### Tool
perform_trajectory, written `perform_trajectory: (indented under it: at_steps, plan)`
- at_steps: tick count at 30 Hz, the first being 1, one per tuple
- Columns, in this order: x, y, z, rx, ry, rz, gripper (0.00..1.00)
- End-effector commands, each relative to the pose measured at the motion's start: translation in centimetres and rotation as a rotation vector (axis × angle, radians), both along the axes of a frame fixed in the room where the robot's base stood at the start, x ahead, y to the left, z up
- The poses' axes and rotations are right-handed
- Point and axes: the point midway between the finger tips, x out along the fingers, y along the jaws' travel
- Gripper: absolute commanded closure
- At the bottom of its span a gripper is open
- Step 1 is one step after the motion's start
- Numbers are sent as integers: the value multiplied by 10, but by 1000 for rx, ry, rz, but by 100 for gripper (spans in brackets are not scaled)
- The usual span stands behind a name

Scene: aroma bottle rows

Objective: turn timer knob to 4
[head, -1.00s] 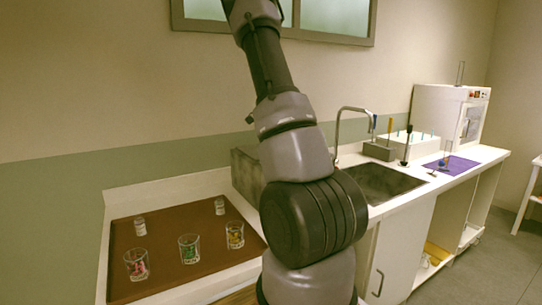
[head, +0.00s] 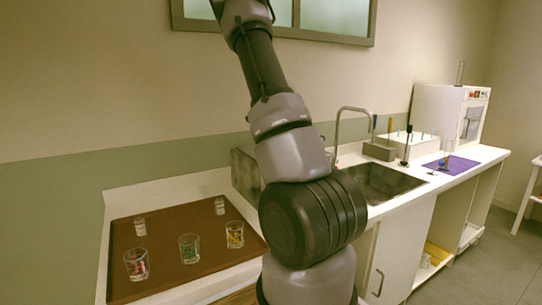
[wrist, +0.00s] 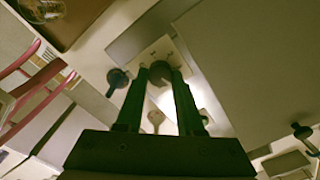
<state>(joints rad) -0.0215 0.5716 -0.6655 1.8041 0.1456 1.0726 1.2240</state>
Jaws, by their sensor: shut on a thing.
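In the wrist view, my gripper (wrist: 160,75) reaches in with its two dark green fingers, one on each side of a dark round knob (wrist: 160,70). The fingers are shut on this knob, which sits on a pale panel (wrist: 150,52) of a grey box. I take it to be the timer knob; its marks and pointer are too small to read. In the head view my gripper is out of the frame. There a grey box (head: 244,172) stands partly hidden behind my arm, and no knob shows.
In the head view, a brown tray (head: 165,255) with several small glasses lies on the left counter. A sink (head: 375,180) with a tall tap (head: 340,125) is right of my arm. A white cabinet-like machine (head: 440,110) stands at the far right.

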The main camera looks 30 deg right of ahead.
Motion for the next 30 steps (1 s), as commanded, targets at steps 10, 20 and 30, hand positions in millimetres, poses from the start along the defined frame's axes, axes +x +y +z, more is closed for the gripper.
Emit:
perform_trajectory:
  at_steps: [10, 20, 30]
  plan:
    - [0, 0, 0, 1, 1, 1, 33]
    - [0, 0, 3, 1, -1, 2, 33]
    - [1, 0, 62, -1, -4, 2, 33]
